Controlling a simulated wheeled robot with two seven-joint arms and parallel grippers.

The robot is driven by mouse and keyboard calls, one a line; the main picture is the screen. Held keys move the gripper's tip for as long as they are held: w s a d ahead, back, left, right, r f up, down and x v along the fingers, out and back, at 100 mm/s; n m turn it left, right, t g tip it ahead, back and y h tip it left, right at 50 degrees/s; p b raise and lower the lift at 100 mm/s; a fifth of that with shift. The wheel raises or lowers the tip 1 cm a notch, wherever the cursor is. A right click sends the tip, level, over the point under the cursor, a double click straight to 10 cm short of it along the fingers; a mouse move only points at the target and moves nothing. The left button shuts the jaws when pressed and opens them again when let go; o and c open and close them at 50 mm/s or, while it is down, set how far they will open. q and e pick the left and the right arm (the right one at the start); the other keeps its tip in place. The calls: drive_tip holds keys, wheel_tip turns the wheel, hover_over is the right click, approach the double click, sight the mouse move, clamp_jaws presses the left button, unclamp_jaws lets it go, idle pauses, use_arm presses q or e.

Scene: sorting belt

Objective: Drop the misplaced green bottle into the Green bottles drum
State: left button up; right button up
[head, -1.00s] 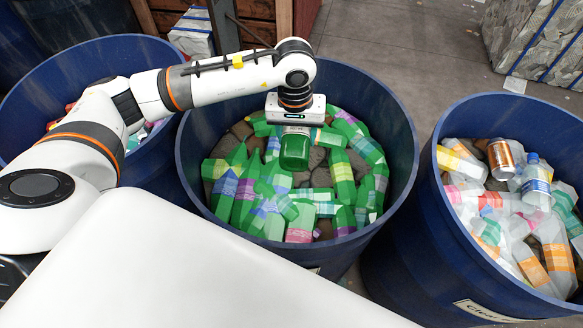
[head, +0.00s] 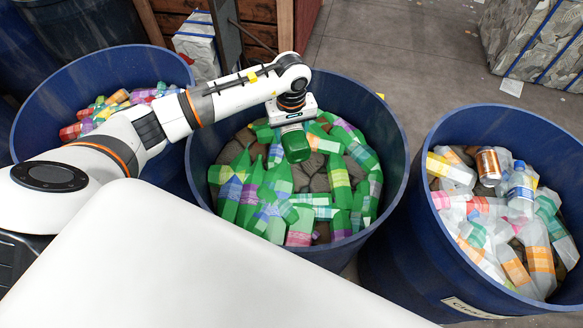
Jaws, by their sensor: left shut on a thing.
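My left gripper (head: 291,122) reaches in from the left over the middle drum (head: 398,185) and points down. It is shut on a green bottle (head: 297,146), whose dark green end faces down, above the drum's contents. The fingers are mostly hidden by the gripper body and the bottle. The middle blue drum holds several green bottles with coloured labels, lying around a patch of brown filling. I cannot read a label on this drum. My right gripper is not in view.
A blue drum of clear bottles (head: 378,235) stands at the right, its label partly cut off; a can lies in it. Another blue drum (head: 42,110) at the left holds small coloured bottles. Wrapped bales (head: 530,40) stand at the back right.

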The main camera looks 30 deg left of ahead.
use_arm(q)
wheel_tip(320, 180, down, 2)
drive_tip(key=shift+f+b, duration=0.1)
drive_tip(key=shift+b, duration=0.2)
drive_tip(key=o, duration=1)
drive_tip(key=shift+o, duration=0.2)
wheel_tip(320, 180, up, 11)
drive_tip(key=b, duration=0.2)
drive_tip(key=shift+b, duration=0.35)
drive_tip(key=shift+r, duration=0.55)
